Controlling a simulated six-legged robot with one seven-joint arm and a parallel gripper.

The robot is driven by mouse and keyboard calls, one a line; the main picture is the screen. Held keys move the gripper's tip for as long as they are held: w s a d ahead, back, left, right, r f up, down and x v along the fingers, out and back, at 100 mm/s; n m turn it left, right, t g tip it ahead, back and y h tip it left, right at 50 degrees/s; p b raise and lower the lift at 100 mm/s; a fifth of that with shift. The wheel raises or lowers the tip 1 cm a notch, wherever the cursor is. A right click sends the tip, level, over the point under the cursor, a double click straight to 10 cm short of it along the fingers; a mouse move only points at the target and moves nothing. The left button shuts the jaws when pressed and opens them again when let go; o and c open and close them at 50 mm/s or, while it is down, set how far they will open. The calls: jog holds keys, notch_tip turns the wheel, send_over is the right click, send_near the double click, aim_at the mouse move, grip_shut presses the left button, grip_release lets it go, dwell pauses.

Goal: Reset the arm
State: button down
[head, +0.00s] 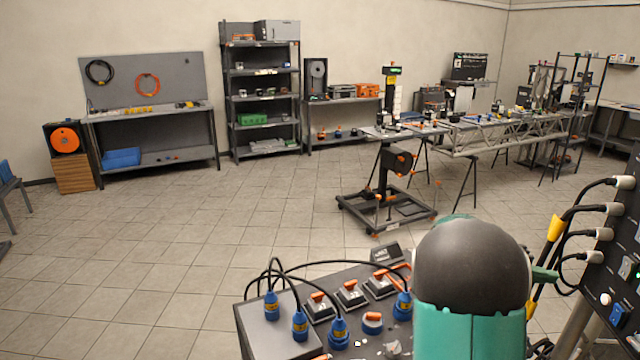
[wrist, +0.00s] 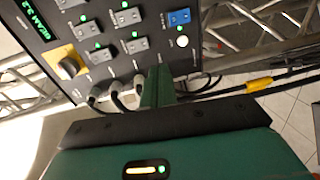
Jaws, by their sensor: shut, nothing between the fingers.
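My gripper shows in the wrist view (wrist: 158,84) as narrow green fingers, shut together with nothing between them. The fingers overlap the lower edge of a dark control panel (wrist: 110,20) in that view; I cannot tell whether they touch it. In the head view, my dark-domed, green arm fills the lower right middle and hides most of the gripper. A small green tip of the gripper (head: 544,274) shows at the arm's right, pointing toward the panel (head: 622,250) at the right edge.
White plugs (head: 578,258) with black cables sit in the panel, with yellow sleeves (head: 554,228) near my arm. A dark console (head: 345,275) with blue connectors and orange-handled switches stands in front. A wheeled stand (head: 385,205) and truss table (head: 500,135) stand behind. Open tiled floor (head: 150,250) lies left.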

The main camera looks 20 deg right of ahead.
jog(key=s+a+n+t+y, duration=0.1)
jog(key=a+t+y, duration=0.3)
jog(key=a, duration=1.2)
jog(key=s+a+n+t+y, duration=0.2)
jog(key=s+a+t+y, duration=0.2)
jog(key=a, duration=1.1)
jog(key=s+a+r+n+t+y, duration=0.1)
jog(key=a+t+y, duration=0.3)
jog(key=a, duration=1.2)
jog(key=s+n+y, duration=0.1)
jog(key=y, duration=0.2)
jog(key=shift+s+a+t, duration=0.35)
jog(key=shift+t, duration=0.05)
jog(key=shift+d, duration=0.2)
